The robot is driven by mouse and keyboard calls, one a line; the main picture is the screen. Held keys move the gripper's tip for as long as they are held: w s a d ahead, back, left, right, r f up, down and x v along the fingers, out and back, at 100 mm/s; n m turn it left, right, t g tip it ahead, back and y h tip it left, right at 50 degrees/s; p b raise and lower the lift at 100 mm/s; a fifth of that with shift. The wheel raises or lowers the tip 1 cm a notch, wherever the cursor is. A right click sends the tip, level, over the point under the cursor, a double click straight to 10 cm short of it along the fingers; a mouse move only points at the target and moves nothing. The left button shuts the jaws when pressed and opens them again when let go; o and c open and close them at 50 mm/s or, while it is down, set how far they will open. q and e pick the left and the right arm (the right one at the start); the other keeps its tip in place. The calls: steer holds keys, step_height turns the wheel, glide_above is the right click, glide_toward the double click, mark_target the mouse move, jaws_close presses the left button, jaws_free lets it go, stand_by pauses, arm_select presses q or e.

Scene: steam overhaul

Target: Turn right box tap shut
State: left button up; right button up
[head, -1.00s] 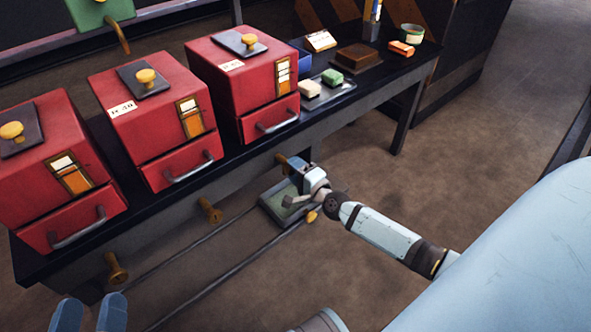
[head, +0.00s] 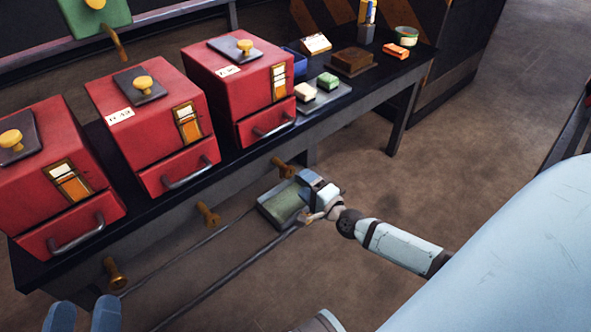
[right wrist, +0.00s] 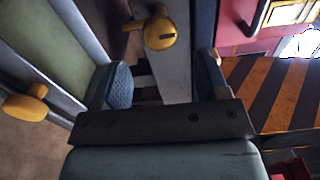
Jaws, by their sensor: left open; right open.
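The right red box (head: 262,88) stands on the dark bench, with a brass tap (head: 284,167) below it under the bench edge. My right gripper (head: 312,190) is open and empty, a little right of and below this tap in the head view. In the right wrist view a brass tap (right wrist: 160,32) shows beyond the gap between the open fingers of the right gripper (right wrist: 161,80); it is not held. I cannot tell the exact turn of its handle. My left gripper (head: 83,316) is open and empty at the lower left.
The middle box (head: 150,105) and left box (head: 75,160) have their own taps, middle (head: 208,213) and left (head: 115,274). A green tray (head: 283,204) and long rods (head: 235,268) lie low beside my right gripper. Open floor lies to the right.

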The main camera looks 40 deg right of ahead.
arm_select(q)
steer(key=shift+s+r+t+p, duration=0.25)
steer(key=shift+r+t+p, duration=0.3)
steer(key=shift+r, duration=0.25)
arm_select(e)
steer(key=s, duration=0.7)
steer(key=shift+s+d, duration=0.3)
steer(key=shift+s, duration=0.1)
arm_select(q)
steer(key=shift+a+r, duration=0.1)
